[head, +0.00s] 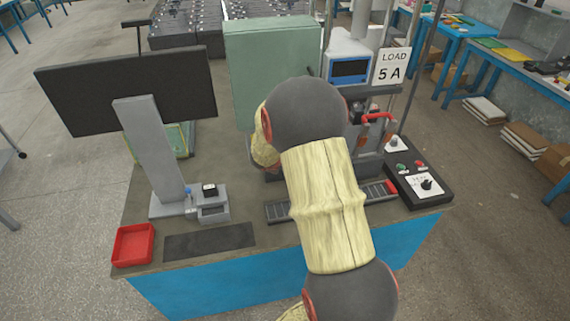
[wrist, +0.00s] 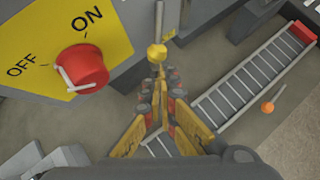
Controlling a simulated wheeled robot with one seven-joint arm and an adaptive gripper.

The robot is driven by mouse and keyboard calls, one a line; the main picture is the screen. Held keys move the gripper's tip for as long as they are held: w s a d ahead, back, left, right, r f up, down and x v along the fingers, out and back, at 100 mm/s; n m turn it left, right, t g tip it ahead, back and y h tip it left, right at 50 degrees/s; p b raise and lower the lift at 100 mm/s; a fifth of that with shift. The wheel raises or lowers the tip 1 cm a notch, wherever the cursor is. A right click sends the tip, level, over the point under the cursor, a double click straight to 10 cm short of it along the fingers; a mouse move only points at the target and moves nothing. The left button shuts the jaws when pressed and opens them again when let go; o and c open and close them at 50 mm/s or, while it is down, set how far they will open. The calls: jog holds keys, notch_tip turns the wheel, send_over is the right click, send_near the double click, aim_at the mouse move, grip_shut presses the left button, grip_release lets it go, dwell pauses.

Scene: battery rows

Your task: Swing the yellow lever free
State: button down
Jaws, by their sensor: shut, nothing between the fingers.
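In the wrist view a yellow ball knob (wrist: 157,53) sits on the end of a thin grey rod that runs up to the top of the picture; this looks like the yellow lever. My gripper (wrist: 164,78) has its yellow fingers together, with nothing seen between them. In the picture its tips are just below the knob; whether they touch it I cannot tell. In the head view my arm hides the gripper and the lever.
A red rotary switch (wrist: 82,68) on a yellow ON/OFF plate (wrist: 40,35) is left of the lever. A slatted rack (wrist: 240,88) and an orange ball (wrist: 267,107) are to the right. A monitor (head: 130,88), red tray (head: 133,245) and control box (head: 425,195) stand on the bench.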

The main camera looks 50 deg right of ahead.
jog(key=shift+s+d+f+n+g+h+b, duration=0.15)
jog(key=shift+d+f+n+g+h+b, duration=0.2)
jog(key=shift+h+b, duration=0.3)
jog(key=shift+s+d+f+n+g+h+b, duration=0.15)
jog(key=shift+d+f+n+g+h+b, duration=0.2)
jog(key=shift+h+b, duration=0.3)
jog(key=shift+s+f, duration=0.1)
jog(key=shift+s, duration=0.05)
dwell(0.4)
jog(key=shift+r+p, duration=0.5)
jog(key=shift+r, duration=0.3)
